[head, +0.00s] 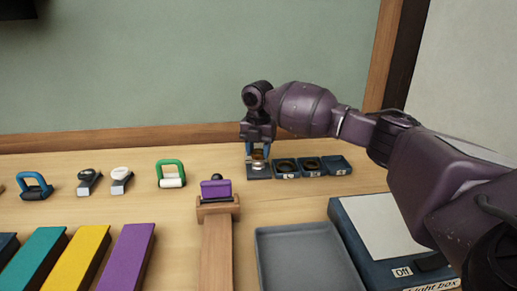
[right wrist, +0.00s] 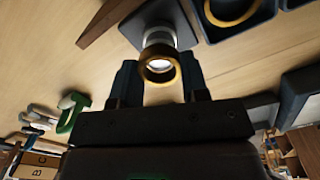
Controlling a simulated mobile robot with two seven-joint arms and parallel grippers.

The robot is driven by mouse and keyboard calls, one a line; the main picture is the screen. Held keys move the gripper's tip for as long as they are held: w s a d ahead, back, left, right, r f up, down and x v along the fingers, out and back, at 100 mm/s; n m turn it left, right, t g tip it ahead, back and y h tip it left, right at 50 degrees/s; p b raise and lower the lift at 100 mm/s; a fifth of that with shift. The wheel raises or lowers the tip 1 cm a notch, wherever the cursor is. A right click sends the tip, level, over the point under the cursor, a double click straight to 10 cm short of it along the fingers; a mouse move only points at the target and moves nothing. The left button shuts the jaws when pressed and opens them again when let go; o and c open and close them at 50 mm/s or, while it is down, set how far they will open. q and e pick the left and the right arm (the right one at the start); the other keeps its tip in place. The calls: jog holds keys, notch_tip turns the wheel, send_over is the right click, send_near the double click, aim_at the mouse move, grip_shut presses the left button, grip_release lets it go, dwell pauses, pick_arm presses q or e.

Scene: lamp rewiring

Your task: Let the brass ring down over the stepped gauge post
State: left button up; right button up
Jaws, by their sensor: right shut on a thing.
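The brass ring (right wrist: 147,71) is held between the two fingers of my right gripper (right wrist: 159,78), low over the gauge. The gripper also shows in the head view (head: 258,150), pointing down with the ring (head: 258,155) between its fingertips. The pale metal gauge post (right wrist: 154,37) rises from a dark square base (right wrist: 177,14). The base also shows in the head view (head: 259,173). In the right wrist view the ring lines up with the post, and bright metal shows through its hole. I cannot tell whether it encircles the post top or hovers just above. My left gripper is not in view.
Dark trays (head: 338,166) stand right of the gauge, two holding rings (head: 286,164). A light box (head: 345,220) and grey tray (head: 262,238) lie in front. A purple block (head: 216,188) sits on a wooden stand. Clips and a green-handled item (head: 170,165) are left.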

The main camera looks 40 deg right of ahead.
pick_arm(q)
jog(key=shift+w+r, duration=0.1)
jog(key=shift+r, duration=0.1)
pick_arm(e)
jog(key=shift+f, duration=0.35)
dwell(0.8)
jog(key=o, duration=1.5)
jog(key=shift+c, duration=0.2)
jog(key=shift+r, duration=0.15)
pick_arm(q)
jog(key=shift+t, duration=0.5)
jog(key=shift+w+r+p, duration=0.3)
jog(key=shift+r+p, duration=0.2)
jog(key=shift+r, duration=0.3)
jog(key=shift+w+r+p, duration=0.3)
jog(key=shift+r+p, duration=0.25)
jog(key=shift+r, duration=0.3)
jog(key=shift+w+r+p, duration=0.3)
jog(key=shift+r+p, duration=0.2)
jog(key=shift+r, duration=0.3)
pick_arm(e)
jog(key=shift+r, duration=3.9)
